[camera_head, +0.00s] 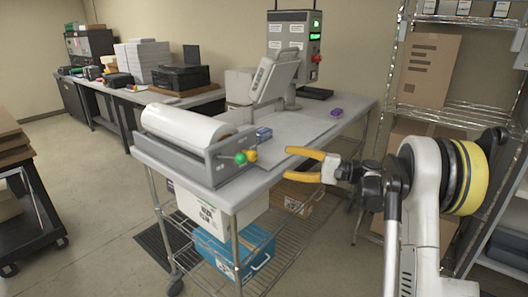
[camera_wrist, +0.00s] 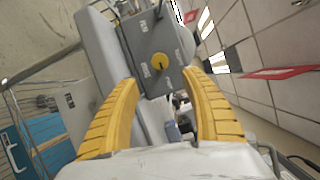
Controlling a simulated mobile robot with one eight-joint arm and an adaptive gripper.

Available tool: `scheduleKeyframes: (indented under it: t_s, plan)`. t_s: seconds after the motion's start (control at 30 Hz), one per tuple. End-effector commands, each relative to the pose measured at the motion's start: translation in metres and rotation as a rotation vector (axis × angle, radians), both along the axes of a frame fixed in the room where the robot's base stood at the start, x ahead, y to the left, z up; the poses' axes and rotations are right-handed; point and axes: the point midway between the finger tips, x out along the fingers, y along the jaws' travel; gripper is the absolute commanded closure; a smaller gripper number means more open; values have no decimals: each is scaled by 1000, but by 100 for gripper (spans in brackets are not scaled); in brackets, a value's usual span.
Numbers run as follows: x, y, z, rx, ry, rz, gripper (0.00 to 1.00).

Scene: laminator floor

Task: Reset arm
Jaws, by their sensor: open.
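My gripper (camera_head: 304,164) shows at the right of the head view, in front of the grey table's right side. Its two yellow fingers are apart with nothing between them. In the wrist view the same open fingers (camera_wrist: 164,110) frame part of the laminator. The laminator (camera_head: 196,147), with a large white roll and a green and a yellow knob at its near end, stands on the left part of the table (camera_head: 262,184). My gripper is to the right of the knobs and apart from them.
A control box (camera_head: 292,40) and a tilted grey panel (camera_head: 272,78) stand at the table's back. A small blue box (camera_head: 263,134) and a purple item (camera_head: 336,113) lie on top. A blue crate (camera_head: 236,252) sits below.

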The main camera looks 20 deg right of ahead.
Motion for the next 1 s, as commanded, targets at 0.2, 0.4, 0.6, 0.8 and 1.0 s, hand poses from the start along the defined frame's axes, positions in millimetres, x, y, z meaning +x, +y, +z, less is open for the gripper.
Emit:
scheduleKeyframes:
  t_s: [0.2, 0.4, 0.6, 0.8, 1.0]
  plan:
    - [-6, 21, 8, -64, 28, 1, 45]
    - [-46, 86, 20, -330, 103, -4, 45]
    - [-108, 127, 16, -621, 133, -4, 45]
    - [-195, 146, 0, -954, 108, 6, 45]
    - [-280, 137, -25, -1301, 17, 23, 45]
